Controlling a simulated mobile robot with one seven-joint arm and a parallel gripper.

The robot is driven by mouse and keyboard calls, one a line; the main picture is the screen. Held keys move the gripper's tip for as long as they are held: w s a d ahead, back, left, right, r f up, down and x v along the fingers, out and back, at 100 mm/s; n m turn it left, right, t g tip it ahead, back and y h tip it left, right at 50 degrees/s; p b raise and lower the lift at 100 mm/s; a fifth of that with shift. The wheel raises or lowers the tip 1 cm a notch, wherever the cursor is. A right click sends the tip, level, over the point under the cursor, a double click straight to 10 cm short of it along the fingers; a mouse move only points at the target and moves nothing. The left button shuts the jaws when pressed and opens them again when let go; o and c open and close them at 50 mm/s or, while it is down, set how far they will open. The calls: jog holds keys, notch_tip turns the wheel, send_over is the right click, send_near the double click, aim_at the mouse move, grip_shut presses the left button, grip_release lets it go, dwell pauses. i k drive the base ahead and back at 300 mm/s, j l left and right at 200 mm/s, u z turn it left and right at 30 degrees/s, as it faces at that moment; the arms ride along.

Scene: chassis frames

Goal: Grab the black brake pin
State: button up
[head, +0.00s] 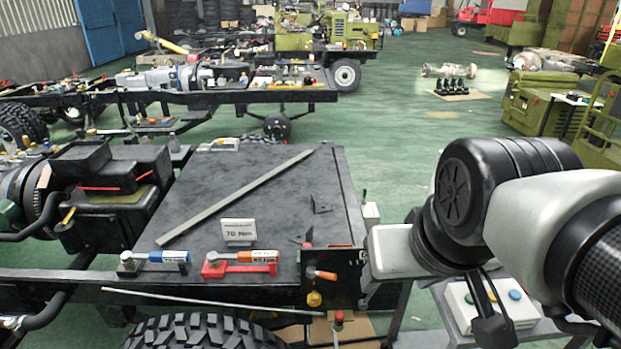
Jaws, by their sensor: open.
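I cannot make out the black brake pin with certainty. A small black angular piece (320,205) sits on the dark flat plate of the near chassis, right of the long grey bar; it is too small to tell what it is. A dark bracket with an orange-handled part (321,274) and a yellow knob (314,299) is at the plate's front right corner. My arm comes in from the right, and its white and black links end beside that corner.
A long grey bar (235,197) lies diagonally on the plate. A "70 Nm" sign (238,231), a blue-handled tool (165,257) and a red and orange tool (241,262) stand along its front edge. A white button box (500,306) is below my arm.

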aim_at(339, 316)
jog(key=k+l+u, duration=0.2)
jog(key=l, duration=0.2)
jog(key=k+l+u, duration=0.25)
jog(key=k+l, duration=0.1)
jog(key=k, duration=0.3)
jog(key=k+l, duration=0.1)
jog(key=k, duration=0.3)
jog(key=i+j+z, duration=0.2)
jog(key=i+j, duration=0.2)
jog(key=j, duration=0.25)
jog(key=i+j+z, duration=0.1)
jog(key=j, duration=0.25)
jog(key=i+j, duration=0.3)
jog(key=i+j+z, duration=0.15)
jog(key=j, duration=0.25)
jog(key=i+j+z, duration=0.1)
jog(key=j, duration=0.25)
jog(key=i, duration=0.1)
